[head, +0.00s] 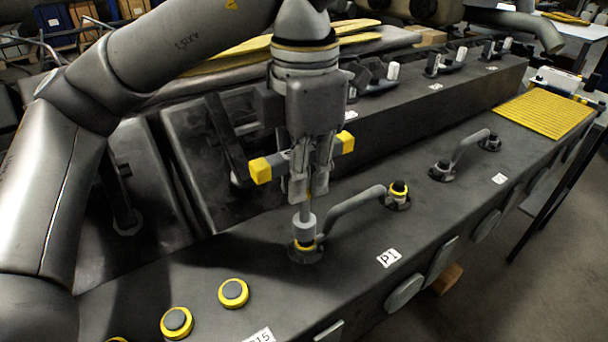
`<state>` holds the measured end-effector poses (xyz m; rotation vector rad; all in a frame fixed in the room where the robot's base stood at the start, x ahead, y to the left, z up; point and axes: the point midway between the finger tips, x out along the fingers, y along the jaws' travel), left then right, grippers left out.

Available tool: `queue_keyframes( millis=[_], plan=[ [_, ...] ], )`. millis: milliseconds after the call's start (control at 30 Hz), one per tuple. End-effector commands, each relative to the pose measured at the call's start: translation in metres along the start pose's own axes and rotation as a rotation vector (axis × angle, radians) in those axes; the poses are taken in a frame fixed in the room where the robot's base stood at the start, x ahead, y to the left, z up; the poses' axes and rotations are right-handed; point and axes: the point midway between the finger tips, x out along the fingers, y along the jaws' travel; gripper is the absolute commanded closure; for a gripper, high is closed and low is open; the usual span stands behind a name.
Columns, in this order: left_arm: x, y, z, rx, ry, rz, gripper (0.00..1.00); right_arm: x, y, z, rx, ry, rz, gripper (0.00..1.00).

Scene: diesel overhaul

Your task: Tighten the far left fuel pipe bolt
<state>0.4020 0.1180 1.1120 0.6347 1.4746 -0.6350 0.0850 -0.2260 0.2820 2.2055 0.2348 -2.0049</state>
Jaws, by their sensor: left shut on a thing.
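My left gripper (311,188) reaches down from above and is shut on a T-handled socket tool (261,170) with yellow handle ends. The tool stands about upright, and its grey socket is down at the bolt (305,246) at the left end of a bent grey fuel pipe (352,203). A yellow ring shows just under the socket; the bolt head is hidden by it. The pipe's other end has a bolt with a yellow ring (399,189). A P1 label (388,258) lies in front of this pipe. My right gripper is not in view.
A second bent pipe (466,147) stands farther right on the dark engine block (330,290). Yellow-ringed round buttons (233,293) lie at front left. A yellow mat (545,115) lies at the far right end. A raised dark housing (440,110) runs behind the pipes.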

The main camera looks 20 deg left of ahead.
Motion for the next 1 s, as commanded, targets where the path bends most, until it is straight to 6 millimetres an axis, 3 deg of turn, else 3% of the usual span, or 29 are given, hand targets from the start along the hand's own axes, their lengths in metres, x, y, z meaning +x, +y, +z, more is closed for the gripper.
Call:
queue_keyframes(
  millis=[1000],
  plan=[
    [0.001,0.0,-0.001,-0.669,0.0,-0.001,1.0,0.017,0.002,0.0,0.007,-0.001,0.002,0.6]
  ],
)
